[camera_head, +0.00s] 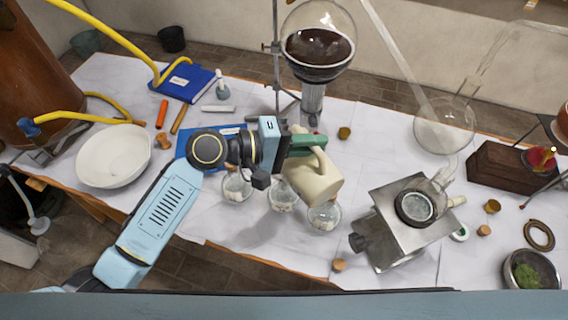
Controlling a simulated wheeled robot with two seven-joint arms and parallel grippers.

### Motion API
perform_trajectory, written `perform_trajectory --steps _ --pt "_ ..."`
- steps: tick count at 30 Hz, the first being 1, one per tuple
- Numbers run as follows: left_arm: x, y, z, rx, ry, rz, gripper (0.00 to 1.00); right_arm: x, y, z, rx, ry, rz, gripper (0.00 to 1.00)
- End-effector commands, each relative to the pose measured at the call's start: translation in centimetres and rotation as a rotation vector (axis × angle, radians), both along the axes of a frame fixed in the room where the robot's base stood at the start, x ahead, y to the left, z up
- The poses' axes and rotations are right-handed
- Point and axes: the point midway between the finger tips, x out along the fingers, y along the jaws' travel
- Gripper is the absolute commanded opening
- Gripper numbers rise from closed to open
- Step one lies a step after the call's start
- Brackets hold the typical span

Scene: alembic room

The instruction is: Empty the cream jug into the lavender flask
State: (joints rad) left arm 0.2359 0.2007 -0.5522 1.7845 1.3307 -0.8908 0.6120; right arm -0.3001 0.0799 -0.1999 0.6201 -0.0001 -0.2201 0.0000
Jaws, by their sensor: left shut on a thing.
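My left gripper (300,145) is shut on the cream jug (312,182), near its handle. It holds the jug tilted above the front middle of the table. What is in the jug is hidden. My right gripper is not in view.
A metal stand (392,222) bearing glassware is close right of the jug. A large dark-filled globe (318,48) stands behind, and a clear round flask (444,128) at the back right. A white bowl (114,157) is at the left. Loose corks lie about.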

Motion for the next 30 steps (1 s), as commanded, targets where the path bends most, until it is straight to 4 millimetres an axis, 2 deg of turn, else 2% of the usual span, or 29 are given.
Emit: perform_trajectory --steps 9,26,30 --pt "-2.6 -1.8 -1.7 0.114 -0.163 -0.002 0.00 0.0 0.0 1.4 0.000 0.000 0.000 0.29" --pt "-4.8 -3.3 -4.5 0.237 -0.342 -0.002 0.00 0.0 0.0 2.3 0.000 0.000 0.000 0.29" --pt "-5.6 -3.9 -5.7 0.282 -0.405 -0.002 0.00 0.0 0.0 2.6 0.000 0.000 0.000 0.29"
